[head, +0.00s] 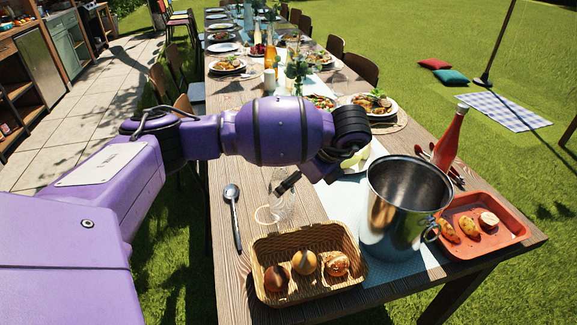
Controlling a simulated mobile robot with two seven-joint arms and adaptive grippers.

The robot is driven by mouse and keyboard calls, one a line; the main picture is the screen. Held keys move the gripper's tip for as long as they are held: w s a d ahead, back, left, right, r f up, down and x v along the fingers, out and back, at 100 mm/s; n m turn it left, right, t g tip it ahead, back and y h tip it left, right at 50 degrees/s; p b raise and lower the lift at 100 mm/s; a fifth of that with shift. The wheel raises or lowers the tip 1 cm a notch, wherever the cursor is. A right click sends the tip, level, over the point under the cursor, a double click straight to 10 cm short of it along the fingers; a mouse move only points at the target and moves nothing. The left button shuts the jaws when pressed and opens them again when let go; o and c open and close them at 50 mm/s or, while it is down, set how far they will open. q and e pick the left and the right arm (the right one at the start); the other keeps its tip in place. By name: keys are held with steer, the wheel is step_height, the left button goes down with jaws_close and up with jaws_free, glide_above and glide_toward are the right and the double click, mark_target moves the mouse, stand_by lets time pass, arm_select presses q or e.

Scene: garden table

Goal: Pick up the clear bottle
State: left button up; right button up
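A clear object that looks like the clear bottle (281,207) stands on the wooden table, behind the wicker basket and right of the spoon. My purple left arm reaches across the table from the left. My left gripper (287,183) is at the upper part of the bottle, and one dark finger shows there. The rest of the gripper is hidden by the arm's wrist, so I cannot tell whether it is open or closed on the bottle. The bottle's top is partly hidden. My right gripper is not in view.
A wicker basket (345,243) with bread rolls is in front of the bottle. A metal bucket (392,215), a red bottle (449,140) and a red tray (511,228) with food are to the right. A dark spoon (234,217) lies left. Set plates fill the far table.

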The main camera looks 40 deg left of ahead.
arm_select(q)
steer(key=shift+s+a+f, duration=0.2)
steer(key=shift+a+f, duration=0.3)
steer(key=shift+f, duration=0.25)
steer(key=x, duration=0.4)
steer(key=shift+s+a+f, duration=0.1)
steer(key=shift+a+f, duration=0.1)
steer(key=shift+a, duration=0.05)
steer(key=shift+a+f+p, duration=0.25)
steer(key=shift+f+p, duration=0.05)
steer(key=shift+f, duration=0.15)
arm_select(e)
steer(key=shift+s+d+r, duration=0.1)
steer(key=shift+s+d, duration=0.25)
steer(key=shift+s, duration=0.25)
arm_select(q)
steer(key=c, duration=1.9)
steer(key=shift+r, duration=0.1)
jaws_close()
